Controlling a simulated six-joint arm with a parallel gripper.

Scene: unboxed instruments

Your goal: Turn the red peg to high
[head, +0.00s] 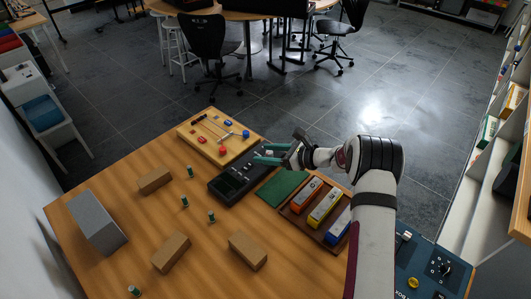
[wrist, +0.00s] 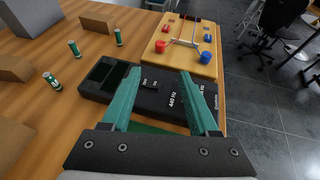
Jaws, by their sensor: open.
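A light wooden board (head: 190,128) lies at the table's far edge, with red and blue pegs and a pale metal bar on it. The larger red peg (head: 222,150) stands near its front edge; in the wrist view this red peg (wrist: 160,46) is left of a blue peg (wrist: 206,56). My gripper (head: 268,154) is open, its teal fingers apart and nothing between them. In the wrist view my gripper (wrist: 158,74) is over a black device (wrist: 150,98) marked 440 Hz, short of the board. I cannot read the peg's setting.
A green mat (head: 282,188) and a tray (head: 296,209) of orange, yellow and blue boxes lie right of the device. Several wooden blocks (head: 155,180), small green cylinders (head: 185,202) and a grey block (head: 95,222) stand left. Bare table lies between them.

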